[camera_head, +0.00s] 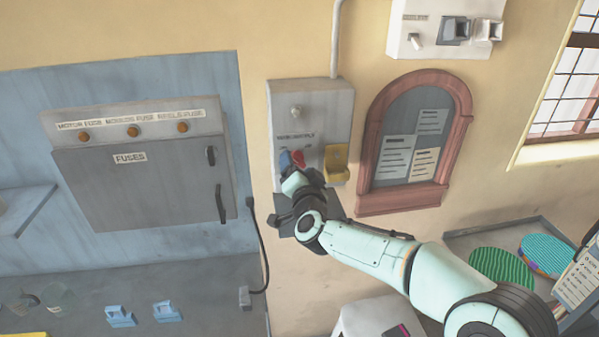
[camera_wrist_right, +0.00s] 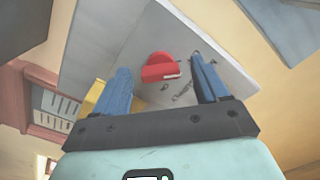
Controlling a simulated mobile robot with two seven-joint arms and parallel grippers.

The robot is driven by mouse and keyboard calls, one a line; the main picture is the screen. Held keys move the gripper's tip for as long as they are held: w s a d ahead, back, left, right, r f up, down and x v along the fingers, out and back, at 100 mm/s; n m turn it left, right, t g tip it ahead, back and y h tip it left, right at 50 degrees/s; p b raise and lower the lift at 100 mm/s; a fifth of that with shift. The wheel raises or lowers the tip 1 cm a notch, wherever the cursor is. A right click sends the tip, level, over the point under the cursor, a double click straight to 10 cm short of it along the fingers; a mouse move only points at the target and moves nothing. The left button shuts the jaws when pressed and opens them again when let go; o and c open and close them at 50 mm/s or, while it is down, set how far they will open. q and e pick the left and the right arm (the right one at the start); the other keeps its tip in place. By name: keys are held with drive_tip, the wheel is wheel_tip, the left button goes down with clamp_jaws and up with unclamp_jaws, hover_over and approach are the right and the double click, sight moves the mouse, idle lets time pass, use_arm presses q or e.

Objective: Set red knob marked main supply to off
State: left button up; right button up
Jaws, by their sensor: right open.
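The red knob (camera_wrist_right: 162,67) is on the face of a grey supply box (camera_head: 311,104) on the wall. In the head view the red knob (camera_head: 298,158) shows in part, just past my right gripper's fingers. My right gripper (camera_wrist_right: 158,88) is open, with one blue finger on each side of the knob in the wrist view. I cannot tell whether either finger touches it. In the head view the hand (camera_head: 291,163) reaches up to the box's lower half and hides part of it. My left gripper is not in view.
A yellow part (camera_head: 336,160) sits on the box close to the right of the knob. A pale lamp-like fitting (camera_head: 295,112) is above. A grey fuse cabinet (camera_head: 140,165) hangs to the left, a framed notice board (camera_head: 415,140) to the right.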

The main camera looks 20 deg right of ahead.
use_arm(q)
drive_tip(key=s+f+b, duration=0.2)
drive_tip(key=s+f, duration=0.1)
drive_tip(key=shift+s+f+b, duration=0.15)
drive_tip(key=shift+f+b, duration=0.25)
use_arm(e)
drive_tip(key=v, duration=1.3)
drive_tip(key=shift+s, duration=0.2)
